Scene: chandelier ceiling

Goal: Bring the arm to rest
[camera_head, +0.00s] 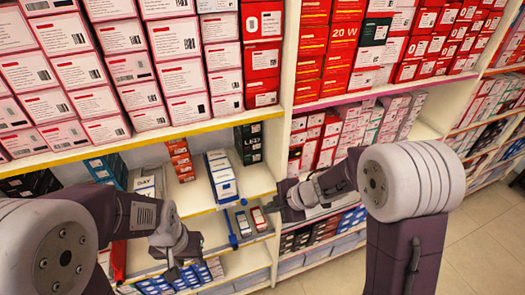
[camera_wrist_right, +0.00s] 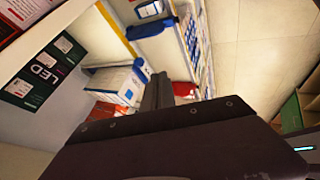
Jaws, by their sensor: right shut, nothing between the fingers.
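My right arm comes in from the right in the head view. Its gripper (camera_head: 274,208) is in front of the shelves, by the gap between two shelving units. In the right wrist view the right gripper (camera_wrist_right: 158,88) has its fingers together, with nothing between them. My left arm comes in from the left, and its gripper (camera_head: 178,272) points down in front of the lower shelves. Whether the left fingers are apart is too small to tell. I see nothing held in it.
Shelves packed with white boxes (camera_head: 64,35) and red boxes (camera_head: 345,37) fill the view. A middle shelf (camera_head: 204,191) holds a few boxes and has bare room. Tiled floor (camera_head: 480,245) is open at the lower right.

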